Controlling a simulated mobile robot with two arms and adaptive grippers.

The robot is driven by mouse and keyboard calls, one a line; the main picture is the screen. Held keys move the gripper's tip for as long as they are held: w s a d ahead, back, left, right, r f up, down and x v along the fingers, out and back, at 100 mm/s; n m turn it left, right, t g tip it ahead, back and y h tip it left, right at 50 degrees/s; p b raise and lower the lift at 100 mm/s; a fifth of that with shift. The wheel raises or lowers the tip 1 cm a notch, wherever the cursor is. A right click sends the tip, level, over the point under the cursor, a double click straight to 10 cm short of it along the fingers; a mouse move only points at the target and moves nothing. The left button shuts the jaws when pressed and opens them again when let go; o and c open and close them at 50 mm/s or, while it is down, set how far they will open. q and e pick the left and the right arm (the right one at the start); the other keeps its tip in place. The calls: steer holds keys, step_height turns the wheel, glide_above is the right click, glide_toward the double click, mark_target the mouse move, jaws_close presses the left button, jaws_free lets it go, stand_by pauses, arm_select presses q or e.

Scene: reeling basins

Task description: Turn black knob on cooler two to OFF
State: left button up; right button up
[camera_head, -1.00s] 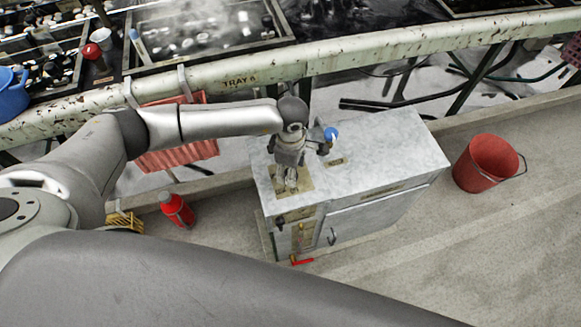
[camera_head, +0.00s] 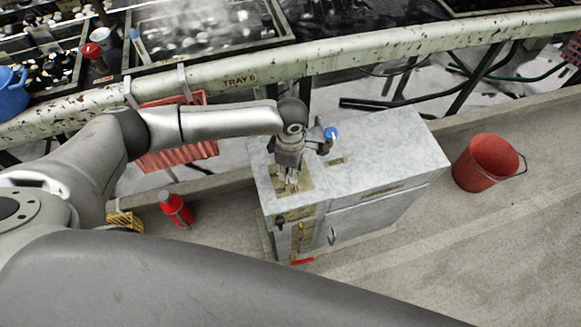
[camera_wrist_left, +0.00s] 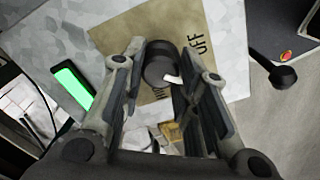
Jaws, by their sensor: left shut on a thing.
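The cooler is a pale mottled cabinet (camera_head: 390,150) in the middle of the head view. A tan plate lies on its top left end; in the left wrist view the plate (camera_wrist_left: 125,38) carries the printed word OFF to the right of the knob. The round black knob (camera_wrist_left: 158,66) has a white pointer mark aimed toward the lower right of that view. My left gripper (camera_head: 291,186) reaches down onto the plate. In the left wrist view its fingers (camera_wrist_left: 163,62) stand on both sides of the knob, shut on it. The knob is hidden in the head view. My right gripper is not in view.
A green lit display (camera_wrist_left: 73,84) lies beside the plate. Another black knob (camera_wrist_left: 283,75) projects from the cabinet's side. A red bucket (camera_head: 487,163) stands right of the cabinet, a red bottle (camera_head: 177,208) left. The long tray rail (camera_head: 350,52) runs behind.

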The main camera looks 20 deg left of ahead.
arm_select(q)
steer(key=n+b, duration=0.1)
steer(key=n, duration=0.3)
steer(key=shift+n, duration=2.3)
steer(key=o, duration=1)
step_height(320, 180, up, 12)
steer(key=shift+r, duration=0.1)
steer(key=shift+d, duration=0.1)
